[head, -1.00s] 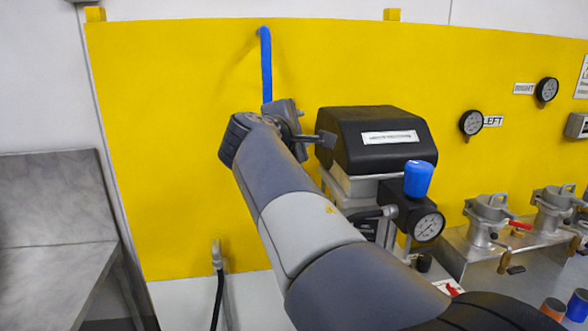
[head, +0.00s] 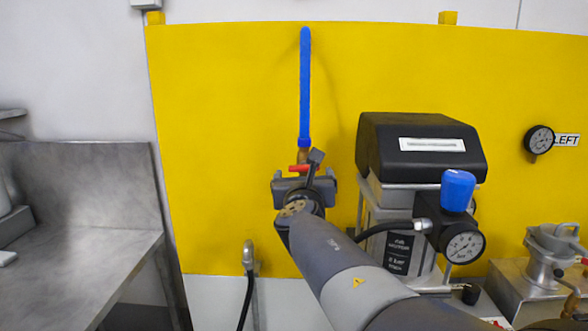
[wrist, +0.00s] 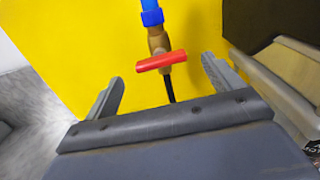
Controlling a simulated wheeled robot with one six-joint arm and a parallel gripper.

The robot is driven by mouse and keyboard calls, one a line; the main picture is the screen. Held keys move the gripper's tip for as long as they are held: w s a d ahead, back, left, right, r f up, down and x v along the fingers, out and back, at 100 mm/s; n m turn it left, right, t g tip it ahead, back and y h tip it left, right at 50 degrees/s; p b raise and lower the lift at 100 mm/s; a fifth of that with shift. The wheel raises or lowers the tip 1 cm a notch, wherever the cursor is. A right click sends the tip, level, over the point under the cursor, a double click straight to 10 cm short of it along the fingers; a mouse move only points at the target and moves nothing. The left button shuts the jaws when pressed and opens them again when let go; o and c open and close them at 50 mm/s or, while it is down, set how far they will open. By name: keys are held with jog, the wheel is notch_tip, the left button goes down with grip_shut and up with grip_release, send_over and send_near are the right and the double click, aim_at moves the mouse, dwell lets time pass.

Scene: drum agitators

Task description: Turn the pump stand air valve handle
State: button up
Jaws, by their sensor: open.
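The air valve has a red handle (head: 301,168) on a brass body just below a blue hose. In the wrist view the red handle (wrist: 161,61) lies crosswise, slightly tilted, on the brass valve body (wrist: 158,40). My gripper (wrist: 162,82) is open, with one finger on each side and the handle between and beyond the fingertips. No contact shows. In the head view my gripper (head: 304,178) is just below and in front of the handle and hides the lower part of the valve.
A blue hose (head: 305,90) runs down the yellow panel (head: 230,120) to the valve. The black-topped pump (head: 420,150) with its blue knob (head: 458,190) and gauge (head: 464,246) stands close to the right. A grey metal bench (head: 90,240) is at left. The panel left of the valve is mostly clear.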

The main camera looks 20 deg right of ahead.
aim_at(304, 169)
jog(key=shift+x, duration=2.75)
jog(key=shift+c, duration=0.6)
jog(key=c, duration=0.9)
jog(key=shift+o, duration=0.2)
jog(key=shift+f+m+b, duration=0.1)
jog(key=shift+m+b, duration=0.3)
jog(key=shift+m, duration=0.1)
jog(key=o, duration=1)
